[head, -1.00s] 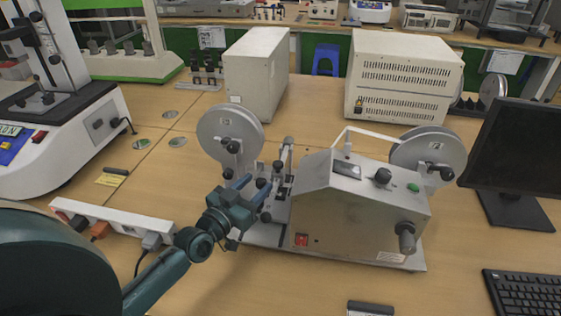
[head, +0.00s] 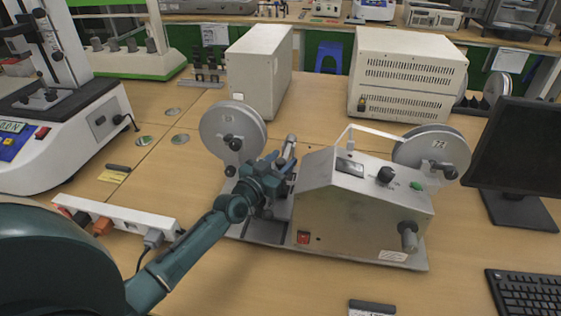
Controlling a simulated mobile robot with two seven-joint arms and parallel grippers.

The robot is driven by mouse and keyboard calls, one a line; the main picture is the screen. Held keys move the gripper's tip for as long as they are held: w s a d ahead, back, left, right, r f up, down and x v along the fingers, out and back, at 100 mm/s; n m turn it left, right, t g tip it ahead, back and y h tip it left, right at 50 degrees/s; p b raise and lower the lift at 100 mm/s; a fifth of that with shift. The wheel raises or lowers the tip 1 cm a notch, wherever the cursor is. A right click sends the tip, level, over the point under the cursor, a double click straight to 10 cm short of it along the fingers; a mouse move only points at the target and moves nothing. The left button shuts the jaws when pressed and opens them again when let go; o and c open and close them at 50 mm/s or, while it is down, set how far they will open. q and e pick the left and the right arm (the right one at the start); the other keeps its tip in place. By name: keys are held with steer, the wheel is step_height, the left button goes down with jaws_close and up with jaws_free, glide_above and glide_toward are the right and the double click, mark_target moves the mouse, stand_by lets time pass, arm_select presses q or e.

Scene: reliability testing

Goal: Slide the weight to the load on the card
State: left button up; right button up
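A metal bench tester (head: 360,218) stands on the wooden table, with a grey reel on each side, a dial, a black knob and a red switch. My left gripper (head: 277,168) is at the rods and clamps between the left reel (head: 232,128) and the tester's housing. Its fingers point away from me, and the parts there are largely hidden behind it. I cannot tell which part is the weight, nor whether the fingers are open or shut. A yellow card (head: 113,176) with a dark strip lies on the table at the left; its print is too small to read. My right gripper is not in view.
A white power strip (head: 122,218) with plugs lies near my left arm. A white test machine (head: 75,135) stands at the left, two beige boxes (head: 259,72) (head: 408,75) behind, a monitor (head: 520,150) and keyboard (head: 524,291) at the right.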

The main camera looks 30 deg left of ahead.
arm_select(q)
jaws_close()
steer(key=shift+s, duration=0.1)
